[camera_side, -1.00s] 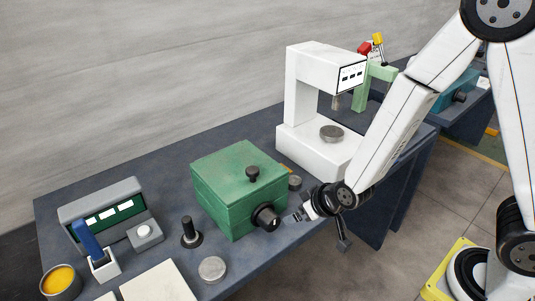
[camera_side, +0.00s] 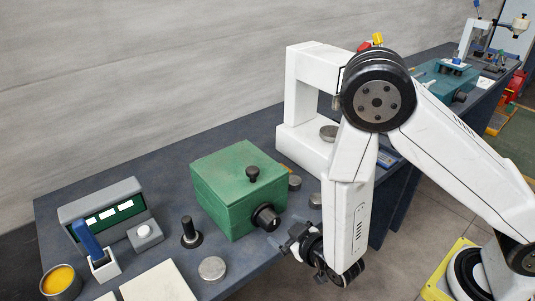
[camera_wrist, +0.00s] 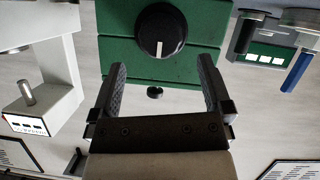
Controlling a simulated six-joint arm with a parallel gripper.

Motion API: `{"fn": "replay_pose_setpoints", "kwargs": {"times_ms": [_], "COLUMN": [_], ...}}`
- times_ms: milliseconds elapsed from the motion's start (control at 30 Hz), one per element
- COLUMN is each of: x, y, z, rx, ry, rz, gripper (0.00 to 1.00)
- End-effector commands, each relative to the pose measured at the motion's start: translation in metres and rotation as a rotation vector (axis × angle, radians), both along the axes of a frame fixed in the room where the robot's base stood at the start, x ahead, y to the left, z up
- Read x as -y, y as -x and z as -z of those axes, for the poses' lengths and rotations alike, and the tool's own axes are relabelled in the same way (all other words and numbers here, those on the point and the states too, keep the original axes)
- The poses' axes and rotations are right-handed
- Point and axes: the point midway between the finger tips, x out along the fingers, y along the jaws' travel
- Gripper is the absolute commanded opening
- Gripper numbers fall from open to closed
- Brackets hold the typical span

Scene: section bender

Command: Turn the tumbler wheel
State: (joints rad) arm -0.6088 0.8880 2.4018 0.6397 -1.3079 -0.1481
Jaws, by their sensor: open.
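A green box (camera_side: 238,185) stands on the bench. Its front face carries a round black wheel (camera_side: 266,218), and a small black knob (camera_side: 252,173) is on its lid. In the wrist view the black wheel (camera_wrist: 161,30) faces me, with a white mark pointing down in the picture. My gripper (camera_side: 277,240) is in front of the wheel, near the bench edge. In the wrist view my gripper (camera_wrist: 161,66) is open and empty. Its fingertips are left and right of the wheel's line, lower in the picture, and appear short of it.
A white press (camera_side: 300,95) stands behind to the right. Round metal discs (camera_side: 212,268) lie near the front edge. A black-handled stamp (camera_side: 190,232), a grey panel unit (camera_side: 100,205) and an orange-filled pot (camera_side: 60,281) are on the left. Pale plates (camera_side: 160,283) lie in front.

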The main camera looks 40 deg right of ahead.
Motion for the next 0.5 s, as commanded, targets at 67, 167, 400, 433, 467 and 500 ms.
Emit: {"fn": "replay_pose_setpoints", "kwargs": {"times_ms": [67, 167, 400, 433, 467, 500], "x": [0.000, 0.000, 0.001, 0.002, 0.002, 0.002], "y": [0.000, -0.002, -0.017, -0.020, -0.023, -0.028], "z": [0.000, 0.001, 0.007, 0.008, 0.009, 0.011], "rx": [0.000, 0.000, 0.000, -0.001, -0.001, 0.000], "ry": [0.000, -0.001, -0.001, 0.000, -0.001, -0.002], "rz": [0.000, 0.000, 0.003, 0.003, 0.003, 0.003], "gripper": [1.00, 1.00, 1.00, 1.00, 1.00, 1.00]}}
